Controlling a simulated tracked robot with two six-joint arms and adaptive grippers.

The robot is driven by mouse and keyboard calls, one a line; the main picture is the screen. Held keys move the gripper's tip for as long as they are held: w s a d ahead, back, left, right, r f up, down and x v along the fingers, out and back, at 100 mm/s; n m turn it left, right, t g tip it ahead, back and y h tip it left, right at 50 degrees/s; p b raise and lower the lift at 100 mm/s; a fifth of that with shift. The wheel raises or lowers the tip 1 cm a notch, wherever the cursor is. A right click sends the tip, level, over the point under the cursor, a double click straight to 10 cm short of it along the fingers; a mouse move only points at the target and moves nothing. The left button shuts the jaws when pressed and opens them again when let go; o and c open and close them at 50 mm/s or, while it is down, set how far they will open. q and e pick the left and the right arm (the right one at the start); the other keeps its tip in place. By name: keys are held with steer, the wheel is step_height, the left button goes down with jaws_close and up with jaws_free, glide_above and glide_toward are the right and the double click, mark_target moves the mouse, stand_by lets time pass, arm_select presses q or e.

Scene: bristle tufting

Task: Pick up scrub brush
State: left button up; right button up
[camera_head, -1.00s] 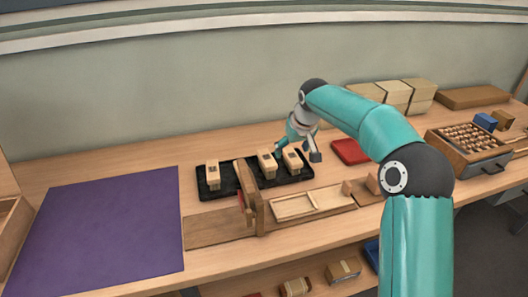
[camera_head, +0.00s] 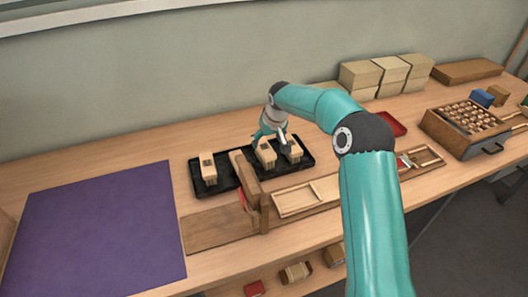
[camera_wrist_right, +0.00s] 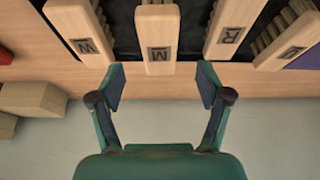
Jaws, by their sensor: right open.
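Several pale wooden scrub brushes stand in a black tray (camera_head: 226,178). In the head view, one brush (camera_head: 208,170) is at the left, and two (camera_head: 265,153) (camera_head: 292,149) are at the right. My right gripper (camera_head: 275,140) is at the two right ones, partly covering them. In the right wrist view, its open fingers (camera_wrist_right: 162,84) are on either side of the line of a brush marked M (camera_wrist_right: 158,35), near its end, with nothing between them. Brushes marked W (camera_wrist_right: 80,30) and R (camera_wrist_right: 232,30) flank it. My left gripper is out of view.
A wooden upright (camera_head: 252,190) stands in front of the tray and hides part of it. A purple mat (camera_head: 95,230) lies at the left. A red tray (camera_head: 391,124), cream boxes (camera_head: 362,75) and a wooden drawer box (camera_head: 462,130) are at the right.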

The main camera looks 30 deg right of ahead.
mark_target(265, 147)
steer(key=shift+w+d+f, duration=0.1)
steer(key=shift+w+f, duration=0.1)
steer(key=shift+f, duration=0.5)
steer(key=p+x, duration=0.1)
steer(key=x, duration=0.3)
steer(key=shift+w+f+p, duration=0.15)
steer(key=shift+w+p, duration=0.1)
steer(key=shift+p, duration=0.15)
steer(key=shift+w+f, duration=0.15)
steer(key=shift+f, duration=0.25)
steer(key=shift+f+b, duration=0.25)
steer(key=shift+b, duration=0.15)
steer(key=c, duration=1.3)
steer(key=shift+r, duration=0.2)
